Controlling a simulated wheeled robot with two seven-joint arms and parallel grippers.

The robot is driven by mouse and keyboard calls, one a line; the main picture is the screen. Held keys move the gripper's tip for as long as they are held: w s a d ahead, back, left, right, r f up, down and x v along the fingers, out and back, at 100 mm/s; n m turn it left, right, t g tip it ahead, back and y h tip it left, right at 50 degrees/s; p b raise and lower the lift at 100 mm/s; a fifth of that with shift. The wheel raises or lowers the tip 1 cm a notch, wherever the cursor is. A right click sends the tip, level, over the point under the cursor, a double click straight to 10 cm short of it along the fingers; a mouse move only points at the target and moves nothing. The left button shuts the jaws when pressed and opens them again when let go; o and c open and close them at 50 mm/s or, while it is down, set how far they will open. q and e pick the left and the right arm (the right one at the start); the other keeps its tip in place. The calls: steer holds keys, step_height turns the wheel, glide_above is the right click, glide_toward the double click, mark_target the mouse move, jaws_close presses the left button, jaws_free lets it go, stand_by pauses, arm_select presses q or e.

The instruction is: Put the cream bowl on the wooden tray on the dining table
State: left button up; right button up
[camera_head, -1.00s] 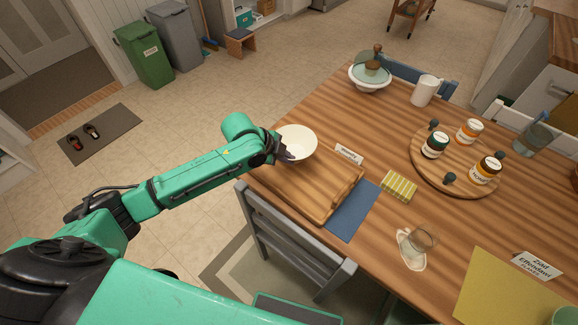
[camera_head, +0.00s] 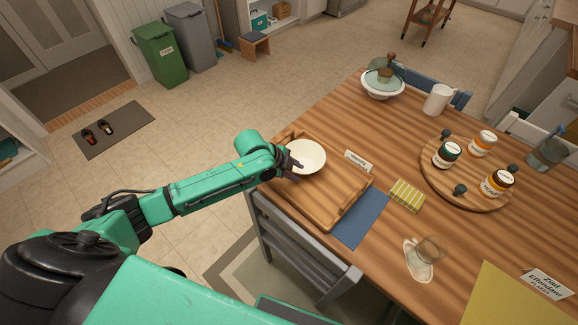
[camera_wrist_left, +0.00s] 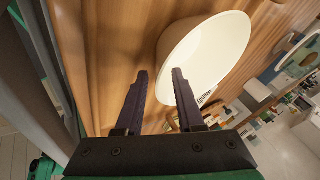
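The cream bowl (camera_head: 310,155) sits upright at the far end of the wooden tray (camera_head: 322,203), inside its rim as far as I can see. The tray lies at the near left edge of the dining table. My left gripper (camera_head: 291,163) is at the bowl's left rim. In the left wrist view the two fingers (camera_wrist_left: 160,74) stand apart, and the bowl (camera_wrist_left: 205,55) shows behind and beside the right finger, its near wall lying partly between them. Whether a finger touches it is unclear. My right gripper is not in view.
A name card (camera_head: 357,161) and a blue napkin (camera_head: 361,219) lie right of the tray. A round board (camera_head: 435,185) with several jars stands further right. A covered white dish (camera_head: 382,88) and white mug (camera_head: 437,99) are at the back. A grey chair (camera_head: 300,250) stands against the near side.

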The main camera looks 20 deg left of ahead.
arm_select(q)
steer(key=v, duration=1.1)
steer(key=shift+s, duration=0.1)
